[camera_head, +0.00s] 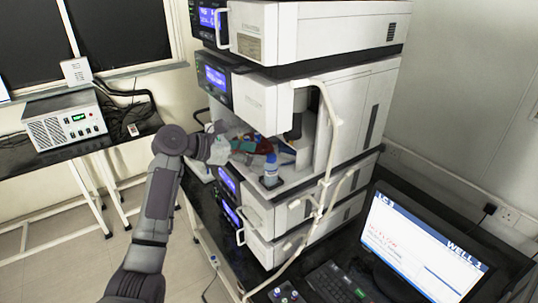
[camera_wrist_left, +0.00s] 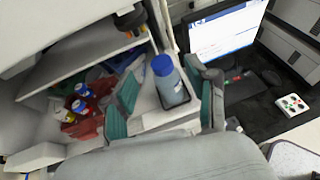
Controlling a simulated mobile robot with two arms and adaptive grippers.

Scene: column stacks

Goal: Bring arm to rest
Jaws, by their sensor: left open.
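My left arm reaches in from the left in the head view. Its gripper (camera_head: 236,146) is at the open bay of the instrument stack (camera_head: 258,192). In the left wrist view my left gripper (camera_wrist_left: 165,98) is open, with its teal-padded fingers spread apart. My right gripper is not in view.
Several small blue-capped vials (camera_wrist_left: 79,106) sit in a red rack (camera_wrist_left: 88,127) inside the bay. A white tube (camera_head: 333,140) runs down the stack's front. A monitor (camera_head: 420,250) and keyboard (camera_head: 335,284) stand at the lower right. A white box (camera_head: 64,120) sits on the left bench.

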